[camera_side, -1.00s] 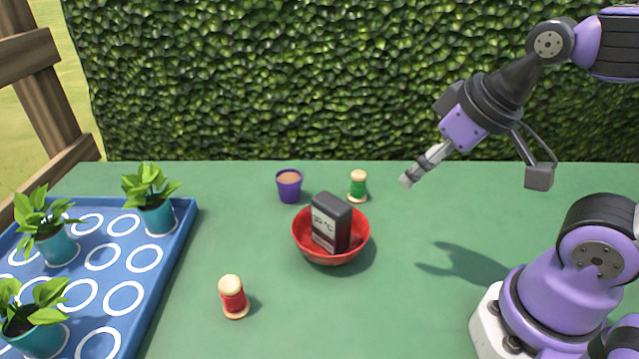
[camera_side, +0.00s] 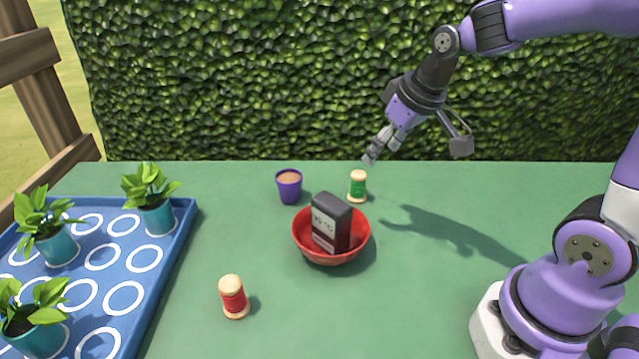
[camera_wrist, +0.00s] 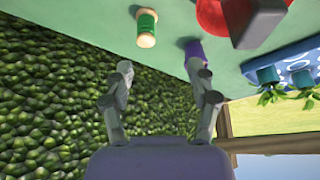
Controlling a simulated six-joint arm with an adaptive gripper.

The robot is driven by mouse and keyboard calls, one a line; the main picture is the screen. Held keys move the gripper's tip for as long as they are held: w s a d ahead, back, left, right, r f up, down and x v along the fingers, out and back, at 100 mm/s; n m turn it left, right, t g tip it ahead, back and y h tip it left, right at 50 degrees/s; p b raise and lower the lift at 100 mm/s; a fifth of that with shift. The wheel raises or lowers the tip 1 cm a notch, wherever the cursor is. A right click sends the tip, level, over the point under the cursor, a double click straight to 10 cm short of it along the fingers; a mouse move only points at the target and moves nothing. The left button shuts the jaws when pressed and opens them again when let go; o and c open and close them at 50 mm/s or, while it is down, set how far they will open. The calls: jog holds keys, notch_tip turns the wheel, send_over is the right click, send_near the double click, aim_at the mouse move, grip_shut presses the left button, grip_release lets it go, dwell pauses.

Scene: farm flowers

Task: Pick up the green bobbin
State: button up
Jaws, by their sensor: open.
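The green bobbin (camera_side: 358,187) stands upright at the back of the table, with pale ends and green thread around its middle. It also shows in the wrist view (camera_wrist: 147,27), near the top and ahead of the fingers. My gripper (camera_side: 377,155) is above the table, just up and right of the bobbin in the side view, apart from it. In the wrist view my gripper (camera_wrist: 164,72) has its two fingers spread with nothing between them.
A red bowl (camera_side: 331,257) holding a dark box (camera_side: 331,222) stands in front of the bobbin. A purple pot (camera_side: 289,186) is to its left. A red bobbin (camera_side: 233,297) stands nearer. A blue tray (camera_side: 172,262) with potted plants is at left. A hedge (camera_side: 250,80) rises behind.

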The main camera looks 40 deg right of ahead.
aim_at(363, 176)
jog(key=w+d+f, duration=0.1)
jog(key=f, duration=0.1)
jog(key=w+d+f, duration=0.1)
jog(key=w+f, duration=0.1)
jog(key=f, duration=0.1)
jog(key=w+d+f, duration=0.1)
jog(key=f, duration=0.1)
jog(key=shift+w+f, duration=0.2)
jog(key=shift+w, duration=0.15)
jog(key=shift+x, duration=3.1)
jog(key=shift+a, duration=0.1)
jog(key=c, duration=1)
